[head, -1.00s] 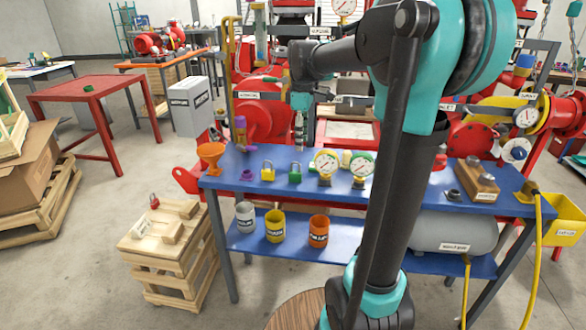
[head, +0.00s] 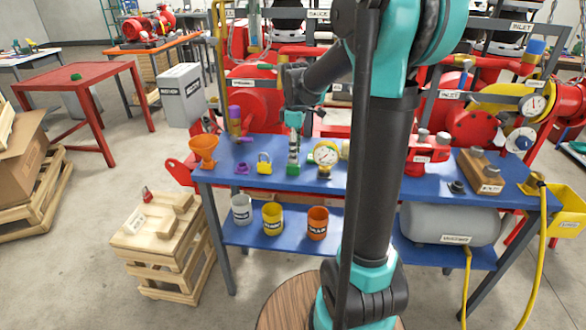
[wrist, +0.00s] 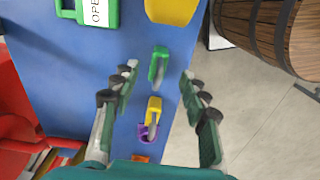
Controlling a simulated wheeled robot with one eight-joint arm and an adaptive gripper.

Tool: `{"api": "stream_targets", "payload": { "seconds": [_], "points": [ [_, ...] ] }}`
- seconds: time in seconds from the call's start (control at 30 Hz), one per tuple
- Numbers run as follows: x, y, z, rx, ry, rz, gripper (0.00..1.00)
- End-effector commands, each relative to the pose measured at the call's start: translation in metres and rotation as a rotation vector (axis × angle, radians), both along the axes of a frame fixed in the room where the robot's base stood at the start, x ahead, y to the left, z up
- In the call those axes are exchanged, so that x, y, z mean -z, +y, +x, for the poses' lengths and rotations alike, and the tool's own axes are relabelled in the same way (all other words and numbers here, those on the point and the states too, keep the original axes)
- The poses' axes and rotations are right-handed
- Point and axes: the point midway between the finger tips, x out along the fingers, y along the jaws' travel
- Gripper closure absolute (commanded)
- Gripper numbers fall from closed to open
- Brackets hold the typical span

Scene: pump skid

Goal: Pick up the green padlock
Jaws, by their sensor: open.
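The green padlock (wrist: 159,66) is on the blue table, between my gripper's fingers in the wrist view, with a gap on each side. My gripper (wrist: 158,73) is open and empty in the wrist view. I cannot tell whether the fingertips reach down to the padlock's height.
A yellow padlock (head: 264,167) and a purple part (head: 242,168) lie left of the green padlock, close by. A yellow-based gauge (head: 325,156) stands just right. An orange funnel (head: 203,149) is at the blue table's (head: 222,181) left end. My arm hides part of the tabletop.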

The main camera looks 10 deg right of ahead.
Motion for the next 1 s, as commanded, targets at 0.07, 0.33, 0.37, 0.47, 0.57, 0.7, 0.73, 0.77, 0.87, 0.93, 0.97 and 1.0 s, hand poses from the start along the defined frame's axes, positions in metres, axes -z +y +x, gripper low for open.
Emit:
{"api": "stream_targets", "payload": {
  "seconds": [0.07,0.33,0.37,0.47,0.57,0.7,0.73,0.77,0.87,0.93,0.97,1.0],
  "points": [
    [0.007,0.0,0.0,0.0,0.0,0.0,0.55],
    [0.029,0.004,0.003,-0.001,0.0,0.0,0.55],
    [0.034,0.005,0.004,-0.001,0.0,0.0,0.55],
    [0.048,0.007,0.005,0.0,0.0,0.0,0.55],
    [0.058,0.006,0.005,0.0,0.0,0.0,0.55],
    [0.063,0.007,0.005,0.0,0.0,0.0,0.55],
    [0.063,0.007,0.005,0.0,0.0,0.0,0.55],
    [0.063,0.007,0.005,0.0,0.0,0.0,0.55],
    [0.063,0.007,0.005,0.0,0.0,0.0,0.55],
    [0.063,0.007,0.004,0.0,0.0,0.0,0.63],
    [0.063,0.006,0.005,0.0,0.0,0.0,0.66],
    [0.063,0.007,0.004,0.0,0.0,0.0,0.71]
  ]
}}
